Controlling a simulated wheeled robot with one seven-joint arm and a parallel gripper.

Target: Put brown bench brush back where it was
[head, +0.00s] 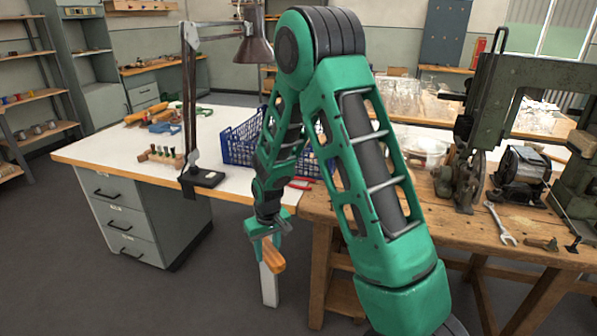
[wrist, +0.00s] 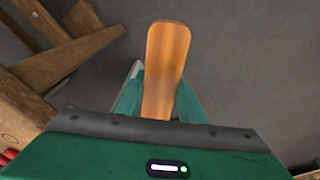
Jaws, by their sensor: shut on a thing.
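The brown bench brush (wrist: 165,65) shows as an orange-brown wooden handle in the wrist view, sticking out from between the fingers of my gripper (wrist: 158,100). In the head view the brush (head: 272,258) hangs below my gripper (head: 266,238), in front of the table edges and above the floor. My gripper is shut on it. The bristles are hidden in both views.
A wooden workbench (head: 480,222) with machines and a wrench (head: 500,224) is at right. Floor at front left is clear.

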